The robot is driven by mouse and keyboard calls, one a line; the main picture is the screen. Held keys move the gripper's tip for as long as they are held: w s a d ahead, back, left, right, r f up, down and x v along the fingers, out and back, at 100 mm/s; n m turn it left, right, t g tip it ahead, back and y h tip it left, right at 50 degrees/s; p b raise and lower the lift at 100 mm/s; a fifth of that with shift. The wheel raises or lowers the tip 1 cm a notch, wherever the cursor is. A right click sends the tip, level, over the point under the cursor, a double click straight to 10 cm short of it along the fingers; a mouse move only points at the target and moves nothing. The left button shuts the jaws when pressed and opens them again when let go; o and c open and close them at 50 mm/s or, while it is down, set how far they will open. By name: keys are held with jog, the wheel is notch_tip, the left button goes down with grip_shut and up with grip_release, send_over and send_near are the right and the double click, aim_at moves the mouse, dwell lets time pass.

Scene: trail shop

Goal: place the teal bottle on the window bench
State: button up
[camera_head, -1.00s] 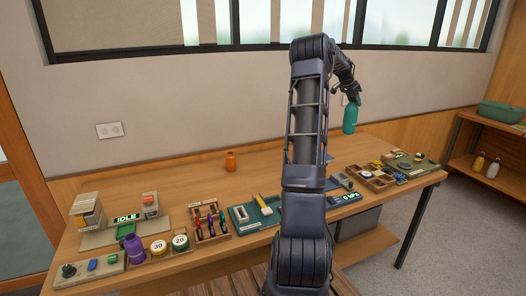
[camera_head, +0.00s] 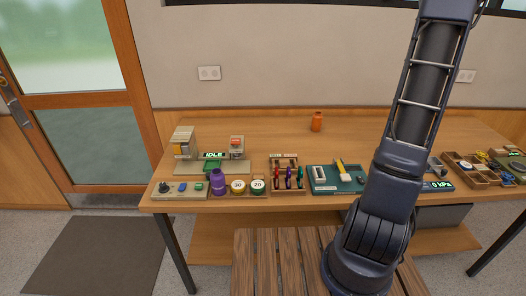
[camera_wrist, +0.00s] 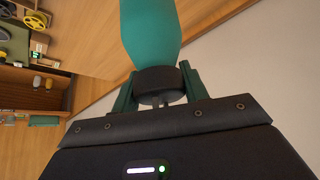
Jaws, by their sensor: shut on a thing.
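The teal bottle (camera_wrist: 150,35) shows in the wrist view, held by its dark cap (camera_wrist: 159,82). My gripper (camera_wrist: 158,90) is shut on it, with a green finger on either side of the cap. The bottle's far end runs out of the top of the wrist view. In the head view my arm rises out of the top of the picture, so neither the gripper nor the bottle shows there. I see no bench under a window that I can be sure is the window bench.
A long wooden table (camera_head: 270,133) stands along the wall, holding an orange bottle (camera_head: 316,122), a purple bottle (camera_head: 218,183), a teal tray (camera_head: 323,190) and a wooden rack (camera_head: 287,190). A slatted wooden surface (camera_head: 262,262) is in front. A dark mat (camera_head: 98,255) lies on open floor by the door (camera_head: 75,130).

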jog(key=s+a+r+n+g+y, duration=0.2)
jog(key=a+n+y, duration=0.3)
jog(key=a+n, duration=1.1)
jog(key=s+a+r+n+g+y, duration=0.1)
jog(key=s+a+n+g+y, duration=0.3)
jog(key=a, duration=2.2)
notch_tip(320, 180, down, 20)
jog(key=w+n+t, duration=0.1)
jog(key=n, duration=0.1)
jog(key=shift+d+t+y, duration=0.2)
jog(key=shift+t+y, duration=0.1)
jog(key=shift+y, duration=0.1)
jog(key=shift+w, duration=0.1)
jog(key=o, duration=1.3)
jog(key=shift+r, duration=0.15)
